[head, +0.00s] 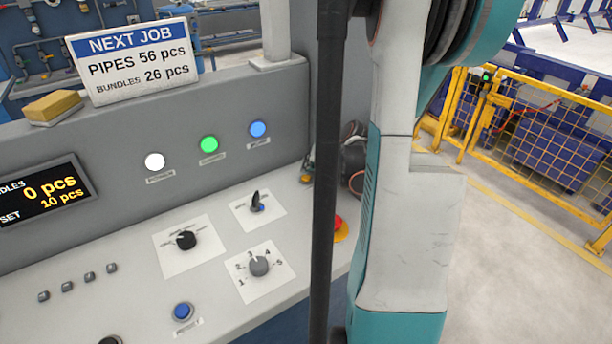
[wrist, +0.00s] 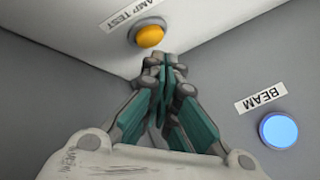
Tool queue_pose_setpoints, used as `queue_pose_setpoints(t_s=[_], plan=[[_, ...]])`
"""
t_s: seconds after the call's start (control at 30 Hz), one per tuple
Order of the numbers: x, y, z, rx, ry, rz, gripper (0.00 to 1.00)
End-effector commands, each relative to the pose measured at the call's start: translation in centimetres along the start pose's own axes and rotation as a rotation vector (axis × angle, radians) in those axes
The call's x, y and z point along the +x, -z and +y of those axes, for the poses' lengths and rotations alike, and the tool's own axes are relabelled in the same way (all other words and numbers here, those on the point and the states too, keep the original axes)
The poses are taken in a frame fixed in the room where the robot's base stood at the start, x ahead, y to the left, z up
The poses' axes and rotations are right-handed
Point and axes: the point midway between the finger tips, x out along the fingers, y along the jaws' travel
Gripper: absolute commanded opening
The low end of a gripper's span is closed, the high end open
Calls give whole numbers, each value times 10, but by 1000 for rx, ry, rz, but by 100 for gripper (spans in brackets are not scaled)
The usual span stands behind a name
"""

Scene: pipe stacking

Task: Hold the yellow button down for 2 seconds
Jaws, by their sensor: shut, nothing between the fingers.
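The yellow button (wrist: 150,37) is a round orange-yellow cap in a metal ring, at the top of the wrist view, on the pale panel beside a partly cut-off label ending in "AMP TEST". My gripper (wrist: 162,62) is shut and empty. Its fingertips lie just below the button in the picture, and a small gap seems to separate them; I cannot tell the exact depth. The cap does not look covered. In the head view the button (head: 306,179) is a small orange spot at the back of the console, and my gripper is mostly hidden behind my arm.
A lit blue BEAM lamp (wrist: 278,132) is on the grey upright panel. White (head: 154,161) and green (head: 209,144) lamps are further left. A red stop button (head: 339,224), a black selector (head: 186,240) and a blue button (head: 183,311) are on the console.

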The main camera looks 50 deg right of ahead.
Motion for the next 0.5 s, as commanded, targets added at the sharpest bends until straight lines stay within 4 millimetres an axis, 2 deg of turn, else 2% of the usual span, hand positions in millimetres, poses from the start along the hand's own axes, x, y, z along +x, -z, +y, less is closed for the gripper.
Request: queue_pose_setpoints(t_s=[0.33, 0.5], plan=[[-1, 1, -1, 0, 0, 0, 0], [-9, 7, -7, 0, 0, 0, 0]])
